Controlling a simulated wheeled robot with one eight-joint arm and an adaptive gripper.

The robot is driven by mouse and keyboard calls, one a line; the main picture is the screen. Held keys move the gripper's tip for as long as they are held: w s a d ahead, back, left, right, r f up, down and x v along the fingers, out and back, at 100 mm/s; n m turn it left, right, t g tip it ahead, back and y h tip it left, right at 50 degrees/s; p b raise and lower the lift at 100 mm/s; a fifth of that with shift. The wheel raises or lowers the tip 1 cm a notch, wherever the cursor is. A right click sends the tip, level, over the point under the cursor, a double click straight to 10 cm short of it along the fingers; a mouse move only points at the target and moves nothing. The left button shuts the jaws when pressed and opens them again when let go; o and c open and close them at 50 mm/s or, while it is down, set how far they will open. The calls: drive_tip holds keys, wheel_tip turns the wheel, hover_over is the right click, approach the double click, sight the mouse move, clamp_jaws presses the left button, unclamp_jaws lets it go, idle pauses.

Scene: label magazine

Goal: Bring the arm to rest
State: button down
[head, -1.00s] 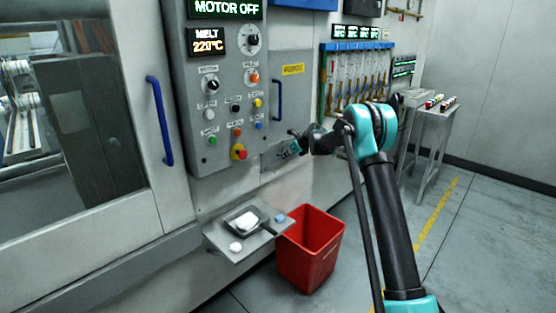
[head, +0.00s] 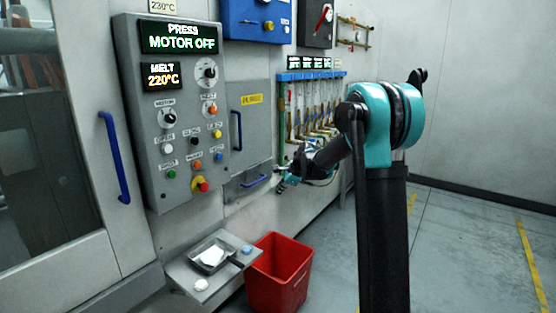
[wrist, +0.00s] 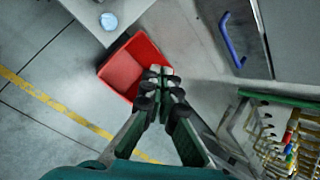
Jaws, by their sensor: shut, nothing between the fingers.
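My gripper (wrist: 161,73) is shut with nothing between its fingers. In the wrist view its fingertips meet over the right edge of the red bin (wrist: 132,66), well above it. In the head view my gripper (head: 283,184) is small and partly dark, in front of the machine's lower front, right of the grey drawer (head: 248,181). My arm reaches left from its raised teal elbow. The fingers appear apart from everything around them.
A grey control panel (head: 183,110) reads "MOTOR OFF". A small shelf (head: 190,276) holds a tray with white material, beside the red bin (head: 280,273). A row of flow tubes (head: 312,108) stands behind my arm. The floor at right (head: 470,260) is clear.

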drive_tip(key=s+d+f+n+h, duration=0.1)
drive_tip(key=s+d+f+n, duration=0.2)
drive_tip(key=s, duration=1.1)
drive_tip(key=s+d+f+n+h, duration=0.2)
drive_tip(key=s+d+f+n, duration=0.2)
drive_tip(key=s+d+n, duration=0.4)
drive_tip(key=s+d+f+n+g+h, duration=0.1)
drive_tip(key=s+d+n, duration=0.5)
drive_tip(key=s, duration=1.4)
wheel_tip(320, 180, down, 3)
drive_tip(key=shift+d+r+h, duration=0.1)
drive_tip(key=shift+d+h, duration=0.6)
drive_tip(key=shift+d, duration=0.5)
drive_tip(key=shift+s, duration=0.1)
